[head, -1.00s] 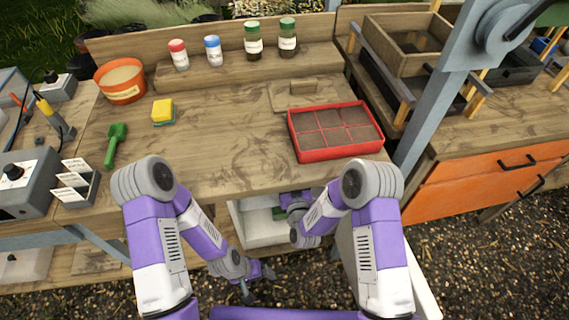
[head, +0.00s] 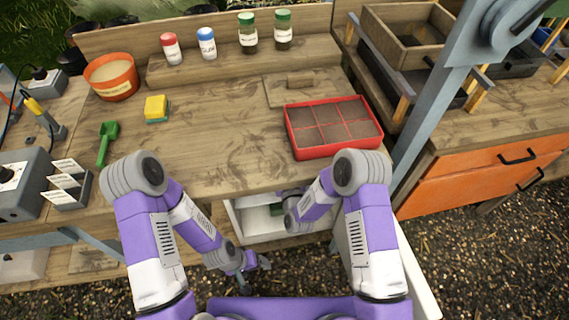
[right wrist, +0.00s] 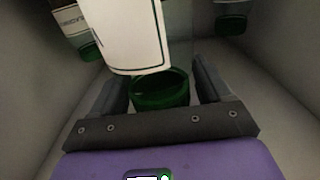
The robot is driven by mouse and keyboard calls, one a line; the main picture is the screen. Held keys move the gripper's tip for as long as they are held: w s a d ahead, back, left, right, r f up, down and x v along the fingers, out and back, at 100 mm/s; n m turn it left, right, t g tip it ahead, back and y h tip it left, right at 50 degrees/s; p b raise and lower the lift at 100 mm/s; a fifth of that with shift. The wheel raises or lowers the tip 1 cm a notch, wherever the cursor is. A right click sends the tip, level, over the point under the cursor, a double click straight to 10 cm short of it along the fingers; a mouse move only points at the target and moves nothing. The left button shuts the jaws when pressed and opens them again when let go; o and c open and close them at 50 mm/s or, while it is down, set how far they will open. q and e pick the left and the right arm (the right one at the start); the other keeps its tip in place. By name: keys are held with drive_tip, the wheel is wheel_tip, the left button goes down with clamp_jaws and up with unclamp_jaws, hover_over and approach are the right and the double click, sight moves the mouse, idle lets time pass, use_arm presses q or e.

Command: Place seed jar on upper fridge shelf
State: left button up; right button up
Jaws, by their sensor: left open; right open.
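My right gripper (right wrist: 160,76) is open in the right wrist view, with a finger on each side of a green-lidded jar (right wrist: 160,92). A white label (right wrist: 132,38) shows just above that lid and partly covers the space between the fingers. In the head view the right gripper is hidden inside the white fridge (head: 246,219) under the bench. Which jar is the seed jar I cannot tell for sure.
Other green-lidded jars stand at left (right wrist: 75,28) and upper right (right wrist: 230,22) inside the fridge, close to pale walls. The open fridge door (head: 412,270) stands right of my arm. A red seed tray (head: 336,151) and a trowel (head: 107,143) are on the bench.

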drive_tip(key=s+d+p, duration=0.2)
drive_tip(key=s+p, duration=0.1)
drive_tip(key=s, duration=0.8)
drive_tip(key=s+d+f+m+g, duration=0.1)
drive_tip(key=s+d+f+g, duration=0.1)
drive_tip(key=f+g, duration=0.25)
drive_tip(key=s+d+f+m+g, duration=0.1)
drive_tip(key=s+d+f+g, duration=0.25)
drive_tip(key=f, duration=0.25)
drive_tip(key=s+d+f+m+g, duration=0.2)
drive_tip(key=s+f+m+g, duration=0.1)
drive_tip(key=s+g, duration=0.6)
drive_tip(key=s, duration=0.4)
drive_tip(key=shift+y, duration=0.4)
